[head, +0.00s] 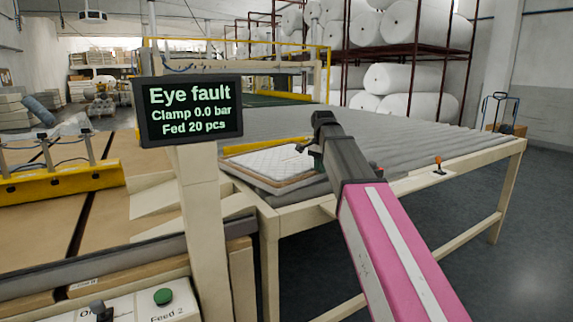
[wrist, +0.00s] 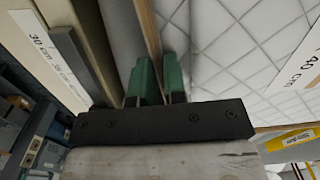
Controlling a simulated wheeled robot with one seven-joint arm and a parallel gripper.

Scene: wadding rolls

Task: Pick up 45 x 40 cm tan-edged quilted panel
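The white quilted panel (head: 268,162) with a tan edge lies about flat at the near left corner of the roller table in the head view. In the wrist view its quilted face (wrist: 240,45) fills the upper right, and its tan edge (wrist: 149,28) runs down to the gap between my green fingers. My gripper (head: 316,158) is at the panel's right end in the head view, partly hidden by my arm. In the wrist view my gripper's fingers (wrist: 157,72) stand a narrow gap apart, one each side of the tan edge. Whether both press on it cannot be told.
A sign post (head: 190,112) reading "Eye fault" stands just left of the panel. A yellow bar (head: 265,146) lies behind it. The grey roller table (head: 420,150) is mostly clear to the right. A yellow clamp bar (head: 65,183) sits at the left.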

